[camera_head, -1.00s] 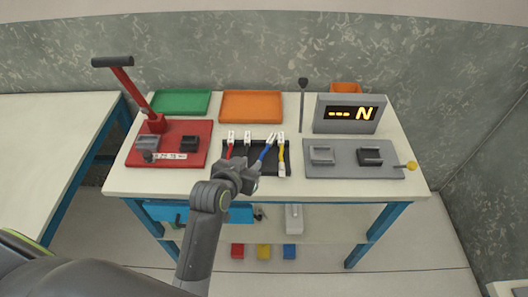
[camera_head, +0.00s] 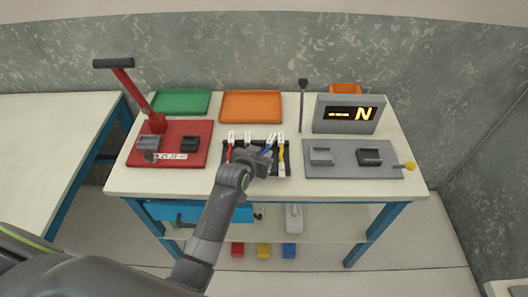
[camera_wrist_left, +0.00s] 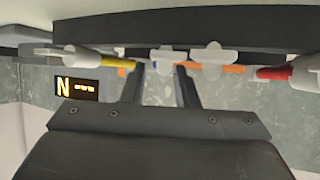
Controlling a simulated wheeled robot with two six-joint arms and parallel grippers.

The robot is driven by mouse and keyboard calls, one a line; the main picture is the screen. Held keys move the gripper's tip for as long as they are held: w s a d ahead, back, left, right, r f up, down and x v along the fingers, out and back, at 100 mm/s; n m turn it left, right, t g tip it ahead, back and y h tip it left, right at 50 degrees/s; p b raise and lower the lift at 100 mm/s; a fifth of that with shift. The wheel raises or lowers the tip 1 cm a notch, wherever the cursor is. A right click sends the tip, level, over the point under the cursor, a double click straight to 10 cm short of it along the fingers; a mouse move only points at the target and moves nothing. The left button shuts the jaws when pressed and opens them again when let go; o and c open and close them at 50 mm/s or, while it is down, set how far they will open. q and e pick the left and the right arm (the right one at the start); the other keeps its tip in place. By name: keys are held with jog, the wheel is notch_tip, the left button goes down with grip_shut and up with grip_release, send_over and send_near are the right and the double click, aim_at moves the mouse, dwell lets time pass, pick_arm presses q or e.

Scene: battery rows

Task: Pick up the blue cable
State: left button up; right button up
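The blue cable (camera_head: 270,143) has a white end and lies slanted in the black tray (camera_head: 284,171), between a red cable (camera_head: 229,152) on the left and a yellow cable (camera_head: 281,153) on the right. My left gripper (camera_head: 266,157) is at the blue cable's lower part and hides some of it. In the left wrist view the two fingers (camera_wrist_left: 163,88) are apart, with a white connector (camera_wrist_left: 165,57) and a little blue beyond the gap. I cannot tell whether they touch the cable. My right gripper is not in view.
A red press (camera_head: 207,146) stands at the left of the table and a grey tester board (camera_head: 350,172) at the right, below a display (camera_head: 348,115). Green (camera_head: 181,102) and orange trays (camera_head: 251,106) lie behind.

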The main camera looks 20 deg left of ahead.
pick_arm(q)
jog(key=shift+w+f, duration=0.15)
jog(key=shift+w, duration=0.15)
grip_shut()
